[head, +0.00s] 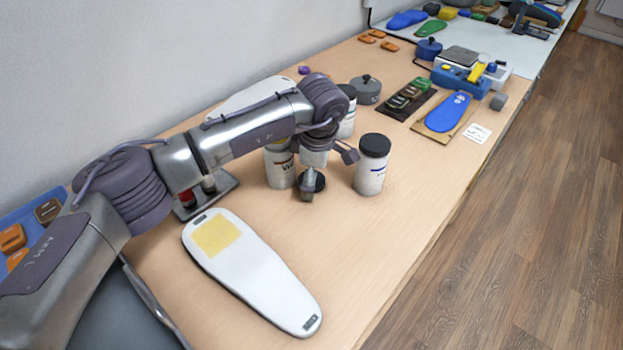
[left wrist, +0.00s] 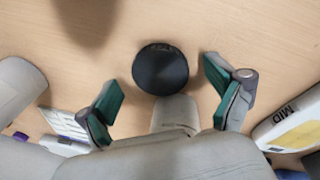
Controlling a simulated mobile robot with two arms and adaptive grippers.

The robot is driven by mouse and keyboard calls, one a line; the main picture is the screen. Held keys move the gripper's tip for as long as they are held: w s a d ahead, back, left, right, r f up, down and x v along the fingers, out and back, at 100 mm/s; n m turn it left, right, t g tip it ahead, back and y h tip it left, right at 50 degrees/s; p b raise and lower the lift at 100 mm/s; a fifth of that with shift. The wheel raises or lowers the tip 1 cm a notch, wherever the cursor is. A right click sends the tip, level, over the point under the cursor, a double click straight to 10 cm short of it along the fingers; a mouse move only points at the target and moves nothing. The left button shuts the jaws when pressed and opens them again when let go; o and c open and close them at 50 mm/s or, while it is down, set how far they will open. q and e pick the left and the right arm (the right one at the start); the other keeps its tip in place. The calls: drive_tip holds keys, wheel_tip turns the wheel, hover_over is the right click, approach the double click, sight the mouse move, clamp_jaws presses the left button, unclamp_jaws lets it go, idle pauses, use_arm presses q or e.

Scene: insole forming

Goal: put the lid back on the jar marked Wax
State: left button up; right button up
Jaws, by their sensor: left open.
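A round black lid (head: 318,183) lies on the table under my left gripper (head: 312,190). In the left wrist view the lid (left wrist: 160,69) sits between the spread green-padded fingers (left wrist: 160,82), which are open and hold nothing. A pale jar with a dark label marking (head: 280,172) stands just left of the gripper. My arm hides its top, and its writing is too small to read surely. My right gripper is not in view.
A third dark-lidded jar (head: 348,122) stands behind my arm, near a grey lidded pot (head: 366,89). A white sole-shaped board with a yellow patch (head: 262,280) lies in front. A blue insole (head: 447,111) lies farther right. The table's right front is clear.

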use_arm(q)
drive_tip(key=c, duration=0.9)
drive_tip(key=shift+o, duration=0.2)
wheel_tip(320, 180, up, 18)
drive_tip(key=b, duration=0.1)
drive_tip(key=shift+b, duration=0.35)
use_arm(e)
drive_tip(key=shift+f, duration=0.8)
